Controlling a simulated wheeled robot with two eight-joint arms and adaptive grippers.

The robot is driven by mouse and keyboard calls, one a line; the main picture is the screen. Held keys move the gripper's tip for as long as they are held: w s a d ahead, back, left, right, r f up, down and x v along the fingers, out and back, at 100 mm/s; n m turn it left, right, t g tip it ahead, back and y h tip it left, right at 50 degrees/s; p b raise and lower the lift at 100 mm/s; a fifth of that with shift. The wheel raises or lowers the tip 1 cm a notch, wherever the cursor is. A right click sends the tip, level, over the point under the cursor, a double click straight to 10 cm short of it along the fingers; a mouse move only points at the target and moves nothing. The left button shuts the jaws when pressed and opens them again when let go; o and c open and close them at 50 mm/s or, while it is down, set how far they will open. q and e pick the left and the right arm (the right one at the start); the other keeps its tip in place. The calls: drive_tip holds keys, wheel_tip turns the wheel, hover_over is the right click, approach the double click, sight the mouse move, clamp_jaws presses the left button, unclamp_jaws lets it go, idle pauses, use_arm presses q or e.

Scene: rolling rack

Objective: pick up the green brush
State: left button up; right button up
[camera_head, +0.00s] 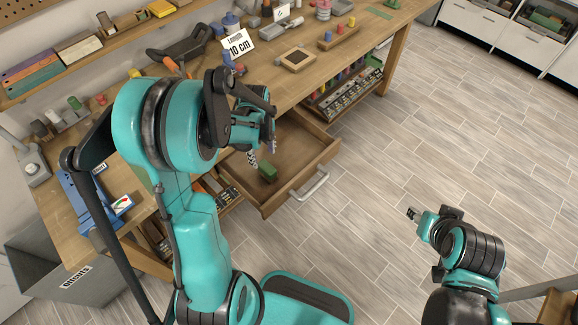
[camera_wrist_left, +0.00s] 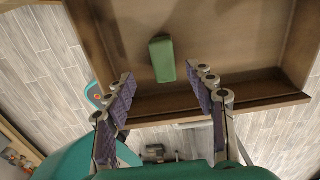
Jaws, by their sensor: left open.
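The green brush (camera_head: 267,172) lies on the floor of an open wooden drawer (camera_head: 313,148) under the workbench. It shows as a green block, and its bristles cannot be made out. In the left wrist view the brush (camera_wrist_left: 162,58) lies beyond the fingertips, between their lines. My left gripper (camera_head: 262,153) is open and empty above the drawer, apart from the brush; its two fingers stand wide apart in the wrist view (camera_wrist_left: 158,76). My right gripper (camera_head: 413,214) is over the floor at the right, small and far from the drawer; its jaws cannot be made out.
The drawer's front wall (camera_wrist_left: 210,103) and metal handle (camera_head: 310,187) lie close to the left gripper. The workbench top (camera_head: 345,50) above carries tools, small blocks and a "10 cm" card (camera_head: 238,43). A grey bin (camera_head: 100,285) stands at the lower left.

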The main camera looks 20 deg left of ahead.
sight(267, 167)
use_arm(q)
drive_tip(key=shift+w+f, duration=0.1)
drive_tip(key=shift+f, duration=0.25)
wheel_tip(267, 167, down, 3)
drive_tip(key=shift+r+m+b, duration=0.1)
drive_tip(key=shift+m+b, duration=0.2)
drive_tip(key=shift+b, duration=0.3)
drive_tip(key=f, duration=0.1)
drive_tip(key=f+b, duration=0.1)
drive_tip(key=f, duration=0.1)
drive_tip(key=f+b, duration=0.1)
drive_tip(key=shift+d+f, duration=0.35)
drive_tip(key=shift+f, duration=0.05)
drive_tip(key=shift+r, duration=0.1)
clamp_jaws()
